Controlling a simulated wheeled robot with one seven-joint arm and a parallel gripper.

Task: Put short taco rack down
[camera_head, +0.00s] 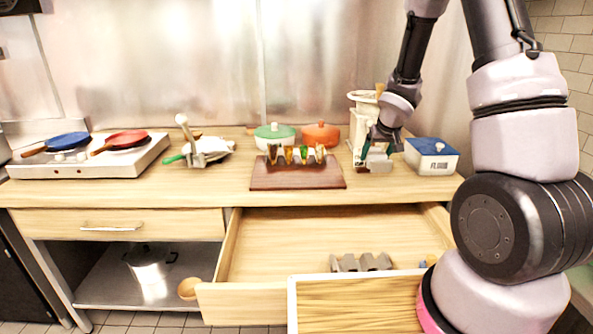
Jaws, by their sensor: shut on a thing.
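My gripper (377,148) is over the right part of the counter, pointing down, shut on a small grey metal piece. This piece looks like the short taco rack (378,165), held at or just above the counter top; I cannot tell whether it touches. The fingers and wrist hide part of it. Another grey zigzag taco rack (361,263) lies in the open drawer. Several filled tacos (297,154) stand on a brown wooden board (298,178) left of my gripper.
A blue-topped scale (432,156) stands close right of my gripper, and a cream appliance (360,120) close behind left. Green (274,136) and orange (321,135) pots stand at the back. The open drawer (290,240) juts out below. Bare counter (215,188) lies at the front left.

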